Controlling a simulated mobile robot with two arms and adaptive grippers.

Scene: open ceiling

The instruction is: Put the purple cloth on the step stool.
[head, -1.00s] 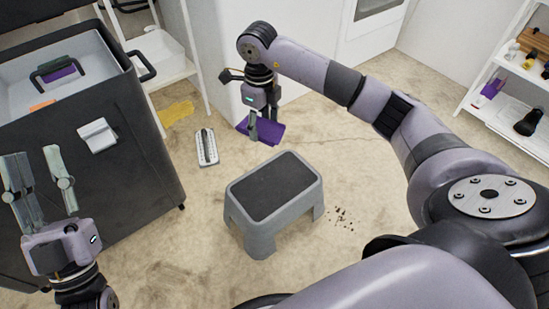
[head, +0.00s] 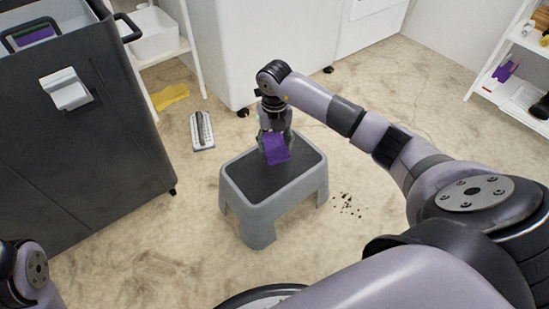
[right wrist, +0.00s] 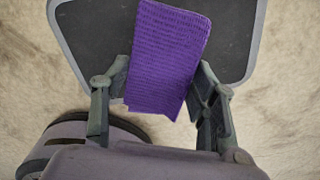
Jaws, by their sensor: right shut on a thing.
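The purple cloth (head: 277,150) is held in my right gripper (head: 274,136), over the far middle part of the step stool. The grey step stool (head: 258,207) stands upright with a dark top. In the right wrist view, the ribbed cloth (right wrist: 165,45) lies between the two fingers of my right gripper (right wrist: 160,78), with the stool's dark top (right wrist: 98,35) beneath it. I cannot tell whether the cloth touches the stool top. My left gripper is out of view; only part of that arm shows at the lower left.
A dark bin cart (head: 75,150) stands at the left. A yellow cloth (head: 170,97) and a white-and-grey object (head: 202,131) lie on the floor behind the stool. Dark crumbs (head: 347,205) lie to its right. White shelves (head: 505,75) stand at the far right.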

